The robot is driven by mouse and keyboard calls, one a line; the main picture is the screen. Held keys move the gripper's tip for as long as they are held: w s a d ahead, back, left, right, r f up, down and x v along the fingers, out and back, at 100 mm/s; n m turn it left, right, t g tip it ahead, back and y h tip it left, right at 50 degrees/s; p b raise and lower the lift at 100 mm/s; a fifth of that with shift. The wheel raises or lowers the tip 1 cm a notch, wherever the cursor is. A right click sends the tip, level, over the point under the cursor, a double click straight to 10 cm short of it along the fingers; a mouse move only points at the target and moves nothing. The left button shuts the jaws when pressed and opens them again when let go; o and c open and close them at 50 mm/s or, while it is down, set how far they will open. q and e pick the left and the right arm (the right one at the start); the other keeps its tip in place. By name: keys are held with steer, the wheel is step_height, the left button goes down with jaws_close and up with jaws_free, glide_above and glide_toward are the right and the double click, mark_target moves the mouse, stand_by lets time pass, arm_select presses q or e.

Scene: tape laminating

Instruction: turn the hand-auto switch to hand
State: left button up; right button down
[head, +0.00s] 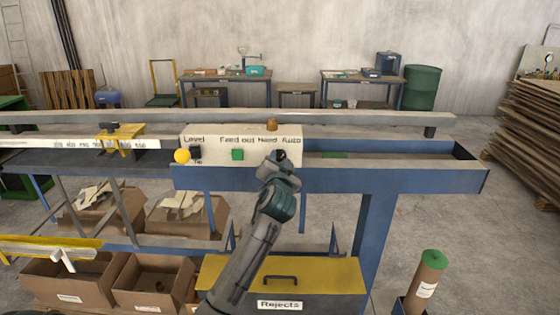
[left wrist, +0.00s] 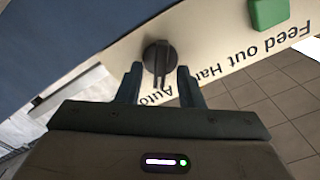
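The cream control panel (head: 212,137) carries the printed words "Level", "Feed out" and "Hand Auto". The hand-auto switch is a black rotary knob (left wrist: 157,60) in the left wrist view, with its ridge running roughly up and down the picture beside the upside-down "Hand Auto" label (left wrist: 180,88). In the head view my gripper hides most or all of it. My left gripper (head: 281,158) is at the right part of the panel front. In the left wrist view its two fingers (left wrist: 159,82) are apart, one on each side of the knob, with visible gaps. My right gripper is not in view.
A green button (head: 237,154) lies left of my gripper, under "Feed out". A brown knob (head: 272,124) stands on the panel top. A yellow-topped rejects box (head: 325,270) is below my arm.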

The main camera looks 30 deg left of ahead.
arm_select(q)
steer(key=shift+c, duration=0.4)
jaws_close()
